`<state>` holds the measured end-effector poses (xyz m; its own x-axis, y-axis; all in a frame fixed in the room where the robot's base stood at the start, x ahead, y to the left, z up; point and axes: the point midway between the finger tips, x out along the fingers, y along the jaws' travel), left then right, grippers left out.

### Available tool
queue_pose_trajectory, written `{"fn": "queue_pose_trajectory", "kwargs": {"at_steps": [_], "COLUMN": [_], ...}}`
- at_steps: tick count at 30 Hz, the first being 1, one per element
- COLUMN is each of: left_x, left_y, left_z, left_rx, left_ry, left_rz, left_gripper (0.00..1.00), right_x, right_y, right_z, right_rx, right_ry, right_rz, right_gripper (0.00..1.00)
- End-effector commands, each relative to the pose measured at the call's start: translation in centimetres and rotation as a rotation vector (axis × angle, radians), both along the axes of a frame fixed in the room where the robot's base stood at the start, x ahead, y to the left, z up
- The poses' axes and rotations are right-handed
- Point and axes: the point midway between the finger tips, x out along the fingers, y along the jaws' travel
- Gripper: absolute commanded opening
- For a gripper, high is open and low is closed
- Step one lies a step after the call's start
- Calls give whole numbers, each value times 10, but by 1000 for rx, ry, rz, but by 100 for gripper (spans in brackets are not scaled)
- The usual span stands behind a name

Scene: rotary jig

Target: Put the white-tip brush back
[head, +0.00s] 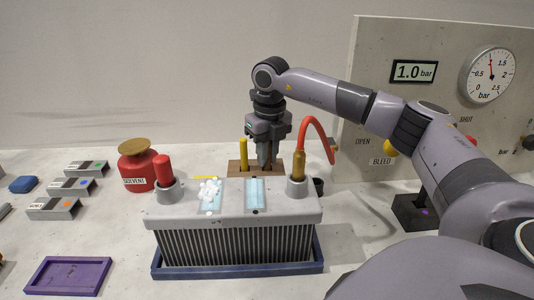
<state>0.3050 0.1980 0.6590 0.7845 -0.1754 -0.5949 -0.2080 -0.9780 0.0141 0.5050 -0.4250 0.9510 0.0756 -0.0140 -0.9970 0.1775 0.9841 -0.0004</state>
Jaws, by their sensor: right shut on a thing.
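My right gripper (265,158) points down over the wooden block (238,168) behind the ribbed unit. It is shut, and its fingers cover most of what they grip, which appears to be the white-tip brush; its tip cannot be seen. A yellow handle (243,150) stands upright in the block just left of the fingers. A thin yellow stick (205,177) shows behind the ribbed unit, partly hidden. My left gripper is not in view.
The ribbed unit (235,243) stands in a blue tray (240,271), with a red-handled post (163,172) and a hose (320,120) on top. A red solvent can (138,168) is left. A purple tray (68,276) lies front left. A gauge panel (435,80) stands right.

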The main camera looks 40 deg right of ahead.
Motion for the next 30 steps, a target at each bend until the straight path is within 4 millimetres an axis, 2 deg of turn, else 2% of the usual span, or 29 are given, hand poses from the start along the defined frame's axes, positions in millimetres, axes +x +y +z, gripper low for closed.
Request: {"fn": "queue_pose_trajectory", "kwargs": {"at_steps": [7,8,10,18,22,26,30], "left_x": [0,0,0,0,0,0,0], "left_y": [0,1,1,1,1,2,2], "left_z": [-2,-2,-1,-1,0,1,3], "left_rx": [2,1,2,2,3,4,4], "left_ry": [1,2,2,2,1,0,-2], "left_rz": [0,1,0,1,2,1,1], "left_gripper": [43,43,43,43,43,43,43], "right_x": [0,0,0,0,0,-1,-3], "right_y": [0,0,0,0,0,1,1], "right_z": [-3,-3,-2,-2,6,26,57], "right_rx": [0,0,0,0,1,1,2], "right_ry": [1,0,0,0,-2,-4,-4], "right_rz": [0,0,0,0,0,0,1], "right_gripper": [0,21,43,43,43,43,43]}}
